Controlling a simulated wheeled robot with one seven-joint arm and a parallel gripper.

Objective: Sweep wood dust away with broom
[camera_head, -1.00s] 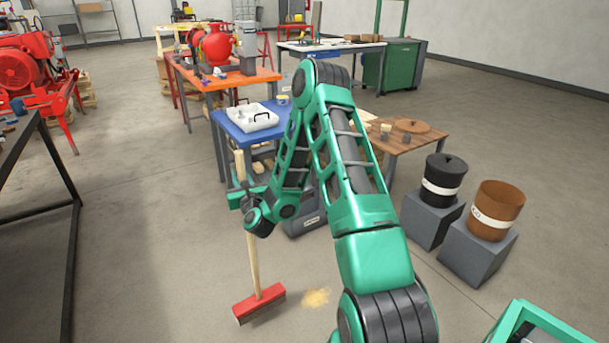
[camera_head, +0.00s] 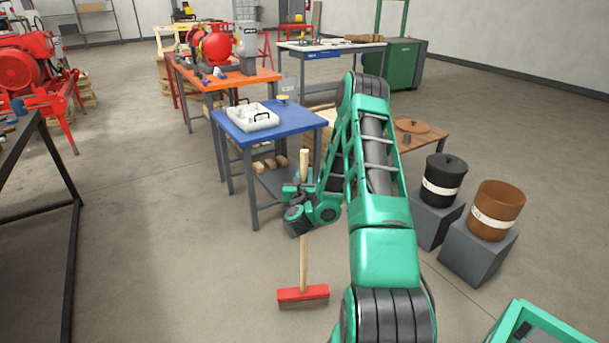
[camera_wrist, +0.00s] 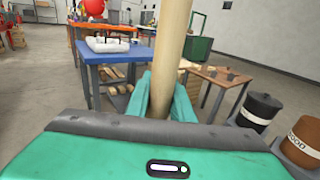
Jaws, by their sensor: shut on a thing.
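The broom has a red head (camera_head: 303,293) with dark bristles and a pale wooden handle (camera_head: 304,262). It stands nearly upright, its head at floor level in the head view. My gripper (camera_head: 303,188) is shut around the upper handle, and in the wrist view the handle (camera_wrist: 171,60) rises between the green fingers (camera_wrist: 167,100). The wood dust does not show now; the broom head is where it lay or close by, and I cannot tell whether dust lies under or behind it.
A blue table (camera_head: 285,119) with a white tray (camera_head: 252,117) stands behind the gripper. A brown bin (camera_head: 496,208) and a black lidded bin (camera_head: 443,183) stand on grey blocks at right. A black frame (camera_head: 72,245) is at left. The floor (camera_head: 170,260) left of the broom is clear.

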